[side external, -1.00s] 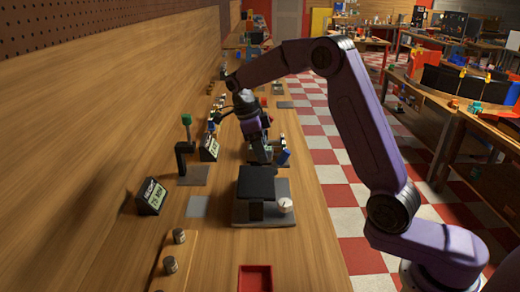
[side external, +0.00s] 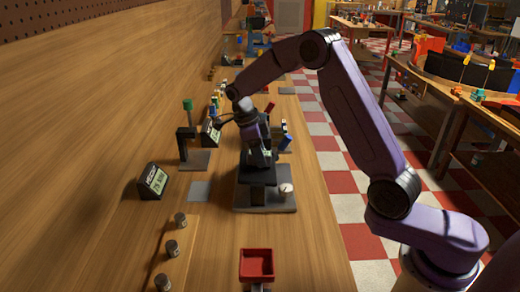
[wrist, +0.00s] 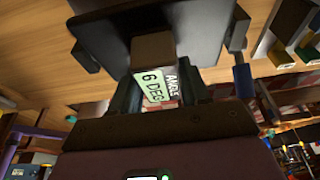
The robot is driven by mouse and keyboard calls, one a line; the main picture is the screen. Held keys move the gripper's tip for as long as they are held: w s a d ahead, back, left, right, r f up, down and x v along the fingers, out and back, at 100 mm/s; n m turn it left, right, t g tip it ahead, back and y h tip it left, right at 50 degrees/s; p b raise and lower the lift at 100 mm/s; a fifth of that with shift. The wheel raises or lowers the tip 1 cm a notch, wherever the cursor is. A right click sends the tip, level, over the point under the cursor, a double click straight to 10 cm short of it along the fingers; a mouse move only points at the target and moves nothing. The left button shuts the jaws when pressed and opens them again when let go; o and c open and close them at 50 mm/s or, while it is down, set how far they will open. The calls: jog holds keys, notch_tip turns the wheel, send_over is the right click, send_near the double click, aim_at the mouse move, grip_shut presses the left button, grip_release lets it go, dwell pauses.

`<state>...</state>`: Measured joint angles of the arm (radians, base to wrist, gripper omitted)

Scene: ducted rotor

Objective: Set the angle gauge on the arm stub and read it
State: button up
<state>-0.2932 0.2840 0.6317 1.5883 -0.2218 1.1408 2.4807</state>
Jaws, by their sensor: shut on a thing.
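My gripper (side external: 260,158) is over the black flat-topped arm stub (side external: 257,177), which stands on a grey base plate. In the wrist view my gripper (wrist: 158,88) is shut on the angle gauge (wrist: 152,52), a small dark block. Its pale green display (wrist: 153,86) reads 6 DEG beside the label ANGLE. The black stub plate (wrist: 185,28) fills the top of that view, right by the gauge's far end. I cannot tell whether the gauge touches it. In the side view the gauge is mostly hidden by the fingers.
A white knob (side external: 286,190) sits on the base plate, right of the stub. A display box (side external: 153,181), a post with a green top (side external: 187,105) and another display (side external: 210,132) stand to the left. Small weights (side external: 172,248) and a red tray (side external: 257,263) are nearer.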

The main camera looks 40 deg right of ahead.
jog(key=shift+f, duration=0.2)
dwell(0.6)
jog(key=o, duration=1.2)
jog(key=shift+o, duration=0.2)
jog(key=v, duration=1.7)
jog(key=s+a+n+t, duration=0.1)
jog(key=s+a+n, duration=0.5)
jog(key=n, duration=0.4)
jog(key=s+d+f+n+y, duration=0.1)
jog(key=s+f+n, duration=0.2)
jog(key=s+n, duration=0.7)
jog(key=s+d+f+n+t+y, duration=0.1)
jog(key=s+d+f+n, duration=0.1)
jog(key=s+n, duration=0.7)
jog(key=s+d+f+n, duration=0.1)
jog(key=s+f+n, duration=0.3)
jog(key=s+n, duration=0.6)
jog(key=s, duration=0.3)
jog(key=shift+s+d+f+n+t+y, duration=0.2)
jog(key=shift+d+f+n+t+y, duration=0.1)
jog(key=shift+y, duration=0.1)
